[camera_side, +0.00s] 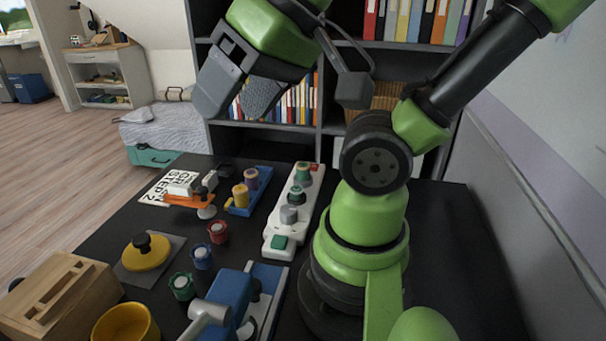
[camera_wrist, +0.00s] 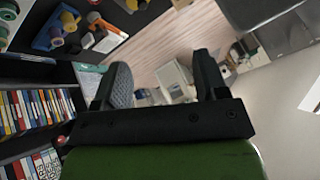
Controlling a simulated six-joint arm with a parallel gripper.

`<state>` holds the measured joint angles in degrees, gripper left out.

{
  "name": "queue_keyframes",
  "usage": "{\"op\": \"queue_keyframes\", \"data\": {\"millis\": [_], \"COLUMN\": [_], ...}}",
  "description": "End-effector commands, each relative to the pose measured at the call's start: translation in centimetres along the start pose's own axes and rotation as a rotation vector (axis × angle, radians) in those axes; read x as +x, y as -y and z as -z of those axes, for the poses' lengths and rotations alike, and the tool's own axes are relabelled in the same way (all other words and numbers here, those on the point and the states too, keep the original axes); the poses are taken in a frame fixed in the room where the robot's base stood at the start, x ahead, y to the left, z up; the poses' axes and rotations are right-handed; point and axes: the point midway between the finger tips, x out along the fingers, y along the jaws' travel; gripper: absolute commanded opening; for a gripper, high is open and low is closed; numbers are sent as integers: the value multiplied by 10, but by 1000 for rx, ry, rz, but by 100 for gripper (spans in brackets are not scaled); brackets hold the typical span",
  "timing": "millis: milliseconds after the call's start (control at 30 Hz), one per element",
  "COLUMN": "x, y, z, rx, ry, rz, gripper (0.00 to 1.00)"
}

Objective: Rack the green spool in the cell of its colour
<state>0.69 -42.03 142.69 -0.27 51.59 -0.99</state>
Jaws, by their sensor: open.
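My gripper (camera_side: 234,98) is open and empty, raised high above the far end of the dark table. In the wrist view my gripper (camera_wrist: 160,78) has nothing between its fingers. A green spool-like piece (camera_side: 182,286) with a pale centre stands on the near table, in a row with a blue one (camera_side: 202,256) and a red one (camera_side: 218,232).
A blue tray (camera_side: 236,210) holds a yellow spool (camera_side: 241,194) and a purple spool (camera_side: 251,178). An orange-and-white device (camera_side: 190,199) stands beside it. A wooden box (camera_side: 60,300), yellow cup (camera_side: 126,322), yellow disc (camera_side: 146,256) and blue device (camera_side: 232,300) crowd the near side.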

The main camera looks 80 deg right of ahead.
Motion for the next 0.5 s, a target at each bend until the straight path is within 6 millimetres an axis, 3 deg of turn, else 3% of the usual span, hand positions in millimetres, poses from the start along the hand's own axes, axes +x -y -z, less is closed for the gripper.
{"op": "queue_keyframes", "data": {"millis": [167, 267, 400, 500], "x": [14, 28, 48, 62], "y": [-22, -51, -108, -157], "z": [33, 60, 89, 99], "rx": [-71, -146, -247, -314], "ry": [48, 117, 249, 361], "rz": [-128, -228, -328, -364], "gripper": [66, 66, 66, 66]}}
